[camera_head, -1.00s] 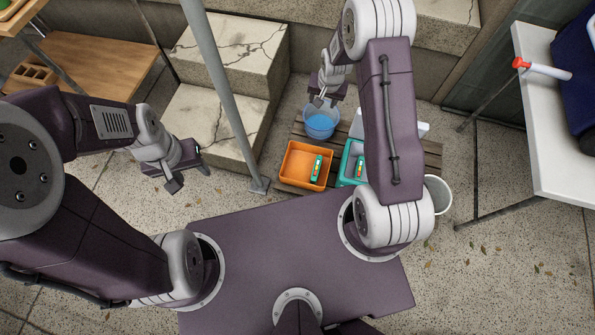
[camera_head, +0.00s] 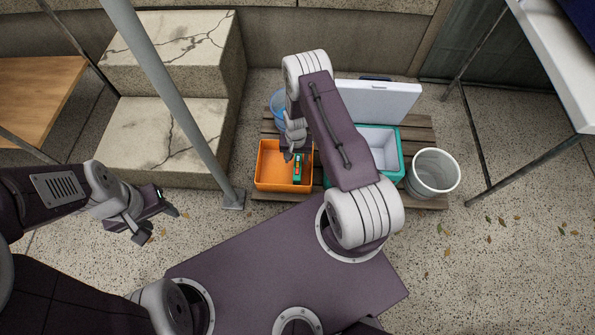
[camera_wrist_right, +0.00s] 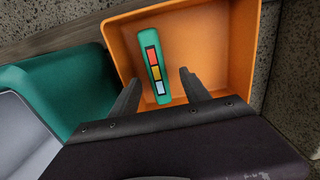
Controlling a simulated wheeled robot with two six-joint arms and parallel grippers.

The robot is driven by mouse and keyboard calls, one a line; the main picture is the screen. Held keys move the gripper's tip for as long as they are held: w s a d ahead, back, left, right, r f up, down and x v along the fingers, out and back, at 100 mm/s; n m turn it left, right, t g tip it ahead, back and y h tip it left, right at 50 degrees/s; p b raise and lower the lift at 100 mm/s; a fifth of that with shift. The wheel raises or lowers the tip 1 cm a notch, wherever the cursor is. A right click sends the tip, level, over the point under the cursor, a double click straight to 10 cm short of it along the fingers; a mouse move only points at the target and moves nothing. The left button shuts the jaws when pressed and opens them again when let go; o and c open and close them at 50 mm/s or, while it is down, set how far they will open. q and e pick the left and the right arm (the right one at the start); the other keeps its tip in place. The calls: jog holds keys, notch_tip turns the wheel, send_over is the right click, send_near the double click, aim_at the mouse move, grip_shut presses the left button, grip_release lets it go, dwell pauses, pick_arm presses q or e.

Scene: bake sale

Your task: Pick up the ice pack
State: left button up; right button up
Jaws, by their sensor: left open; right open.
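The ice pack (camera_head: 298,170) is a slim teal block with a strip of coloured squares. It lies in the orange bin (camera_head: 265,172), towards its right side. In the right wrist view the ice pack (camera_wrist_right: 154,65) lies between the two fingers of my right gripper (camera_wrist_right: 159,80), with the orange bin (camera_wrist_right: 215,45) around it. The fingers are open, and I see no contact with the pack. In the head view my right gripper (camera_head: 290,155) is over the bin, partly covered by its own arm. My left gripper (camera_head: 161,226) is open and empty over the floor at left.
A teal cooler (camera_head: 398,150) with its white lid raised stands right of the bin, partly behind my right arm. A white bucket (camera_head: 433,172) is farther right. A blue tub (camera_head: 277,108) is behind the bin. A grey pole (camera_head: 165,85) rises at left beside stone steps (camera_head: 155,140).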

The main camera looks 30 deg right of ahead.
aim_at(298, 164)
jog(key=f+b, duration=0.4)
jog(key=f, duration=0.1)
jog(key=shift+s+d+f+b, duration=0.15)
jog(key=shift+s+d+b, duration=0.05)
jog(key=shift+b, duration=0.2)
jog(key=shift+r, duration=0.2)
grip_shut()
notch_tip(298, 164, up, 10)
jog(key=p, duration=0.7)
